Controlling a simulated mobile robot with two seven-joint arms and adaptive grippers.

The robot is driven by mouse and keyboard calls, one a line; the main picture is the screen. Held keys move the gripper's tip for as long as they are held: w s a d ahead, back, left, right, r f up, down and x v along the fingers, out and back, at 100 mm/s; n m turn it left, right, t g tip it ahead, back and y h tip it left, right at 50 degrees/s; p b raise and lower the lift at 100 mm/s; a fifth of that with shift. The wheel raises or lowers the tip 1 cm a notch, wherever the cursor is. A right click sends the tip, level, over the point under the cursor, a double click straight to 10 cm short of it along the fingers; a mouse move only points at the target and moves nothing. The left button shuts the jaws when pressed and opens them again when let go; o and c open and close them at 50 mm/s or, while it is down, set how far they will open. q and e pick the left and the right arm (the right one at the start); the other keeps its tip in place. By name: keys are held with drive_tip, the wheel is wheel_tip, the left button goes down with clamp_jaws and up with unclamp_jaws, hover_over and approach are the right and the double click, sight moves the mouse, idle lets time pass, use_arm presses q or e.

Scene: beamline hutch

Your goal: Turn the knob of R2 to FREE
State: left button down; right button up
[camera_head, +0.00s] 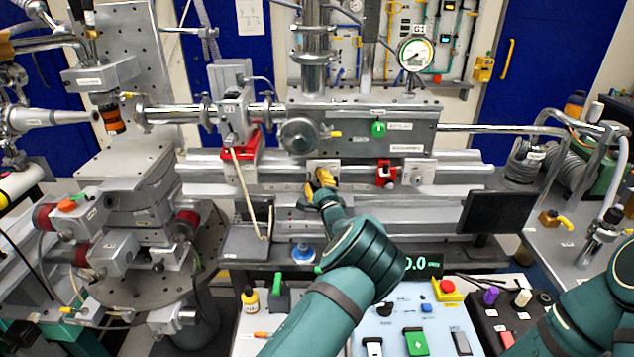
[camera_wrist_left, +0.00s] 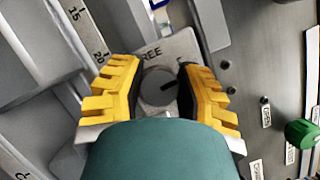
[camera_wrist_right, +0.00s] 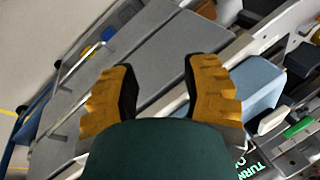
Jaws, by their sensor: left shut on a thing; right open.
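A round grey knob (camera_wrist_left: 158,88) sits on a pale plate (camera_wrist_left: 178,50) in the left wrist view. The letters "REE" show on the plate above it; the rest of the lettering is hidden. A dark mark on the knob points to the right, away from those letters. My left gripper (camera_wrist_left: 160,92) has its yellow fingers on either side of the knob, shut on it. In the head view my left gripper (camera_head: 322,180) is at the rail, in front of the plate (camera_head: 323,163). No R2 label is readable. My right gripper (camera_wrist_right: 160,85) is open and empty in the right wrist view.
A red clamp (camera_head: 386,173) is on the rail right of my left gripper. A green knob (camera_head: 378,129) and gauge G1 (camera_head: 415,54) are above. A dark screen (camera_head: 508,212) stands at the right. A control panel (camera_head: 385,325) with several switches lies below my left arm.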

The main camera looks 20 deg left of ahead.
use_arm(q)
drive_tip(key=n+g, duration=0.1)
drive_tip(key=n, duration=0.1)
drive_tip(key=shift+a+r+n, duration=0.1)
drive_tip(key=shift+n, duration=0.2)
drive_tip(key=n+g, duration=0.1)
drive_tip(key=n, duration=0.1)
drive_tip(key=shift+n, duration=0.4)
drive_tip(key=n+g+h+p, duration=0.1)
drive_tip(key=n, duration=0.1)
drive_tip(key=n+h+p, duration=0.1)
drive_tip(key=n+p, duration=0.1)
drive_tip(key=n, duration=0.1)
drive_tip(key=shift+g, duration=0.4)
drive_tip(key=n+h, duration=0.1)
drive_tip(key=n+p, duration=0.1)
drive_tip(key=n, duration=0.1)
drive_tip(key=shift+f+n+h, duration=0.25)
drive_tip(key=shift+n+h, duration=0.05)
drive_tip(key=shift+h, duration=0.1)
drive_tip(key=c, duration=0.6)
unclamp_jaws()
drive_tip(key=shift+f, duration=0.1)
drive_tip(key=shift+f, duration=0.1)
